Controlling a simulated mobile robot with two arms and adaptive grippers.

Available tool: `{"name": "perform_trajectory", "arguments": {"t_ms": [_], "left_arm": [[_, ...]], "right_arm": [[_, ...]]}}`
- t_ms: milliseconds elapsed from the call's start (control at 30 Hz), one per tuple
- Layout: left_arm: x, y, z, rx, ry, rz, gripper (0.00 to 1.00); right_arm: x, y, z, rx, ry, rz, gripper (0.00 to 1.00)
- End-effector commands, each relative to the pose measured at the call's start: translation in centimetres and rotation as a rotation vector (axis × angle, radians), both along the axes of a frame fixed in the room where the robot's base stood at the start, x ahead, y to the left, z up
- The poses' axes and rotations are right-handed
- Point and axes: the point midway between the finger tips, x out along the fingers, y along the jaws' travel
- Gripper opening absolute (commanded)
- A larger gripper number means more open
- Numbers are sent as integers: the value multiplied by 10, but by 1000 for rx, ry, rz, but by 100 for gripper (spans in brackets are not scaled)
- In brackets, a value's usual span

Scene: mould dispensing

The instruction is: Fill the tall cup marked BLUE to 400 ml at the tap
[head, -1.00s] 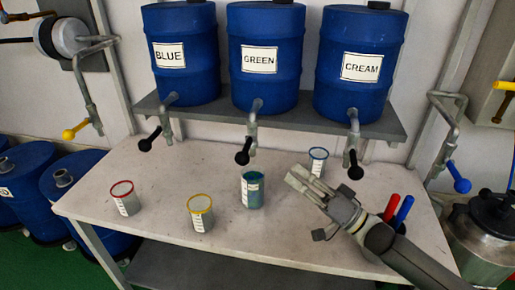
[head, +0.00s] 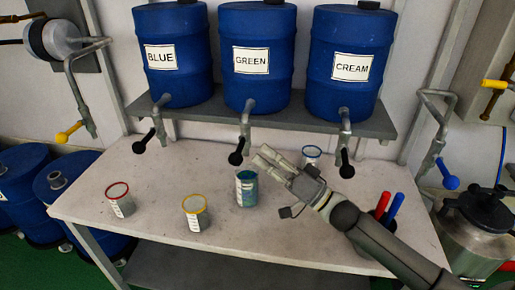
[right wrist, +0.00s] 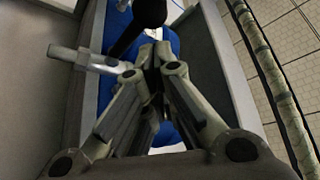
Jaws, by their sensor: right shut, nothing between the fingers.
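A tall cup with teal contents (head: 246,190) stands on the table below and in front of the GREEN barrel's tap (head: 245,125). A blue-rimmed cup (head: 311,156) stands farther back, partly behind my gripper. The cup labels are too small to read. The BLUE barrel (head: 173,55) is at the left of the shelf, with its tap (head: 159,118) and black handle (head: 143,141). My right gripper (head: 262,156) is shut and empty, just right of the GREEN tap's black handle (head: 236,157). In the right wrist view, a black tap handle (right wrist: 145,15) shows beyond my fingers. My left gripper is not in view.
A red-rimmed cup (head: 119,203) and a yellow-rimmed cup (head: 195,214) stand on the left half of the table (head: 150,175). The CREAM tap handle (head: 347,170) hangs near my right arm. Red and blue handles (head: 390,207) stand at the right.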

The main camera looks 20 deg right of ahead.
Motion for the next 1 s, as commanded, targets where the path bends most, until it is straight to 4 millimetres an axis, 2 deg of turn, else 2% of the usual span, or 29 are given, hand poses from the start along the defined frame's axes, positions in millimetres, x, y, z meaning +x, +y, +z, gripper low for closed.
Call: {"name": "perform_trajectory", "arguments": {"t_ms": [100, 300, 700, 1000], "left_arm": [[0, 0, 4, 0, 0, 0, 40], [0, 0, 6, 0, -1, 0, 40], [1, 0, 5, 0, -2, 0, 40], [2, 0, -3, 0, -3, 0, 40]], "right_arm": [[11, 7, 7, -1, -2, -1, 0], [19, 13, 10, 0, -1, 1, 0], [19, 14, 9, -2, -1, 0, 0], [19, 14, 5, -31, -45, 0, 0]]}}
